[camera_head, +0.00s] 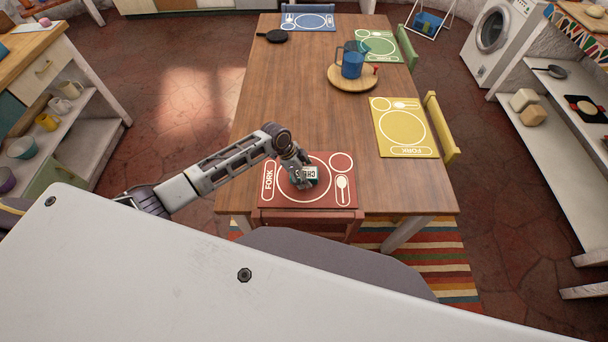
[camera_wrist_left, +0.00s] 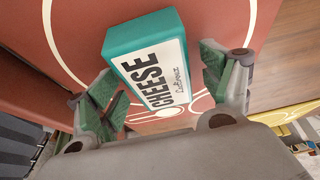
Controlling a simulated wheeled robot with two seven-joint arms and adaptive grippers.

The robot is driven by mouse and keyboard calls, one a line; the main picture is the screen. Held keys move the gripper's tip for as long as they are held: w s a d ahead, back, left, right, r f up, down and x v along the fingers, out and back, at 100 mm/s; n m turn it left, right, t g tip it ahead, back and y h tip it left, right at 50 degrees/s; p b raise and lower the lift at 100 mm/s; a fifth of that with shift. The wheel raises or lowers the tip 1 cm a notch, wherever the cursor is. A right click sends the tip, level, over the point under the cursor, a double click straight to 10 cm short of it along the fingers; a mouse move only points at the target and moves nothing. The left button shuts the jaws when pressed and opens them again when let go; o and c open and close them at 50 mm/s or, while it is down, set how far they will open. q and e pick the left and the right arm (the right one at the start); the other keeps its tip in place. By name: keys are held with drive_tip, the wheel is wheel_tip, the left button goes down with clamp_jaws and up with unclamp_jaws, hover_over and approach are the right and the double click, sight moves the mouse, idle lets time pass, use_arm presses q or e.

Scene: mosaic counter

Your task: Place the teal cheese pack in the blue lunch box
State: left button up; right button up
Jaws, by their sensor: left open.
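The teal cheese pack (camera_head: 308,174), with a white label reading CHEESE, is at the red placemat (camera_head: 335,197) on the near end of the wooden table. My left gripper (camera_head: 300,182) is open over the placemat at the pack. In the left wrist view the pack (camera_wrist_left: 150,62) sits between the two green-padded fingers of the gripper (camera_wrist_left: 162,90), with a visible gap on the right side. A blue box-like thing (camera_head: 428,22) stands in a white frame beyond the table at the top right; I cannot tell whether it is the lunch box. My right gripper is not visible.
A blue pitcher (camera_head: 352,62) stands on a round wooden board (camera_head: 346,84). A black pan (camera_head: 275,36) lies at the far left. Yellow (camera_head: 382,120), green (camera_head: 392,58) and blue (camera_head: 320,27) placemats lie around the table. The table's middle left is clear.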

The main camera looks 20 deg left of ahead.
use_arm(q)
drive_tip(key=shift+f, duration=0.25)
idle(0.9)
drive_tip(key=shift+s+a, duration=0.1)
drive_tip(key=shift+s, duration=0.05)
drive_tip(key=c, duration=1.4)
drive_tip(key=shift+w+r, duration=0.2)
drive_tip(key=shift+r, duration=0.3)
drive_tip(key=shift+r+b, duration=0.45)
drive_tip(key=shift+r, duration=4.35)
